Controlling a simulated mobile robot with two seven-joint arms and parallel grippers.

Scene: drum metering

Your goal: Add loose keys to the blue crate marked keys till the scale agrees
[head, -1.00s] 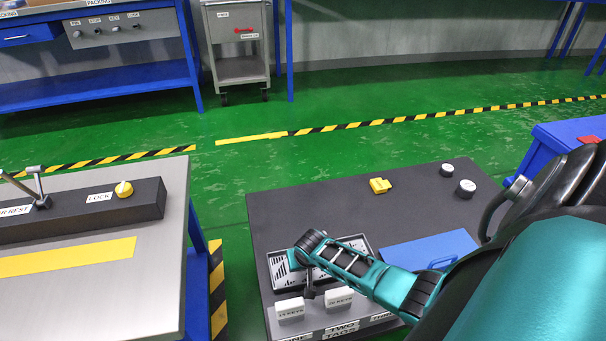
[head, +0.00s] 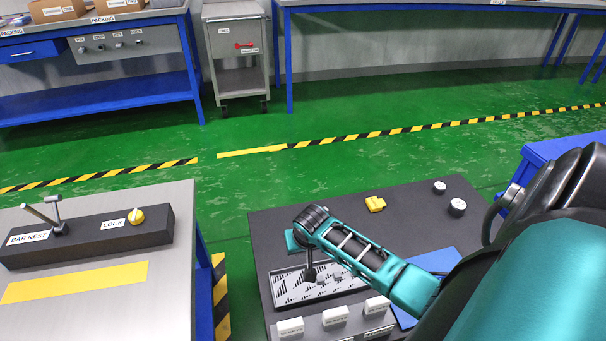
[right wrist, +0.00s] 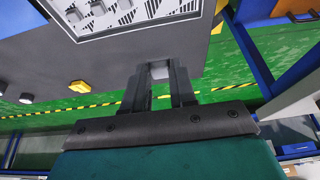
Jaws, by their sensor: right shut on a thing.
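My right gripper (head: 309,277) reaches in from the right and points down over a shallow tray (head: 283,301) with a slanted dark and white pattern. In the right wrist view my right gripper (right wrist: 160,88) is shut on a small grey piece (right wrist: 159,70), too plain to identify surely as a key. Several similar grey pieces (right wrist: 99,9) lie in the patterned tray (right wrist: 165,30) there. A blue flat-topped thing (head: 438,262) is partly hidden behind my right arm. I read no keys mark on it. I cannot pick out a scale display. My left gripper is out of view.
Three white printed blocks, including a middle one (head: 335,316), stand along the dark table's (head: 275,235) front. A yellow block (head: 375,204) and two round knobs lie farther back. A steel bench (head: 160,300) with a bar rest and lock knob (head: 136,216) stands left, across a gap.

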